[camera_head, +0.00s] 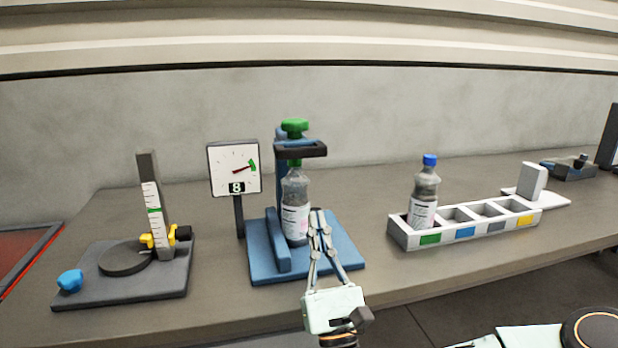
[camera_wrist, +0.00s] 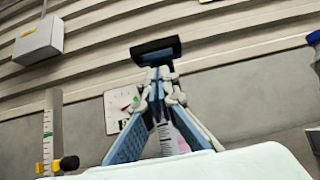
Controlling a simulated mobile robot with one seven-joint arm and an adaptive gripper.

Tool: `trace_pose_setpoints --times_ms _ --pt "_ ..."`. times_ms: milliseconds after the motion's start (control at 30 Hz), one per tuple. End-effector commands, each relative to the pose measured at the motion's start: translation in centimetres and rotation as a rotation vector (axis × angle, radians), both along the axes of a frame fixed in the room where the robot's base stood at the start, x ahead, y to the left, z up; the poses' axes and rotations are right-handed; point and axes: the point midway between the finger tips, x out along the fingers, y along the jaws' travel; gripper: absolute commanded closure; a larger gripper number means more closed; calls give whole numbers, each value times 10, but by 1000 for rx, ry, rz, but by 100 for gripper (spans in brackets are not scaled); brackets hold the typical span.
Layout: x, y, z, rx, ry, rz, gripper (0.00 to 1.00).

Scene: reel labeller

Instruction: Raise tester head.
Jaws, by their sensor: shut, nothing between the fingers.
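The torque tester stands mid-table with a blue base (camera_head: 340,262) and a blue column. Its black head (camera_head: 301,150) sits over a bottle (camera_head: 295,207), with a green knob (camera_head: 294,127) above. A green part shows between head and bottle; whether they touch I cannot tell. The dial (camera_head: 234,170) beside it has a red needle and reads 8. My gripper (camera_head: 318,214) is shut and empty, in front of the bottle's right side. In the wrist view, the shut fingertips (camera_wrist: 158,74) appear just below the black head (camera_wrist: 155,48), and hide most of the bottle.
A gauge stand (camera_head: 150,215) with a yellow slider and blue knob is on the left. A white rack (camera_head: 463,235) with coloured labels holds a blue-capped bottle (camera_head: 426,190) on the right. Table between tester and rack is clear.

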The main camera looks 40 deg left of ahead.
Motion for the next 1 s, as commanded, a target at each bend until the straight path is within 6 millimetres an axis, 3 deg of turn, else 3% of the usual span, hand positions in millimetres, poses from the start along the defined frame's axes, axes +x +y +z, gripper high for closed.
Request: trace_pose_setpoints --times_ms 267,700,1000 --pt "3 4 5 -3 -3 -1 100" --pt "35 43 57 -2 -4 -1 100" --pt "46 54 71 -3 -1 0 100"
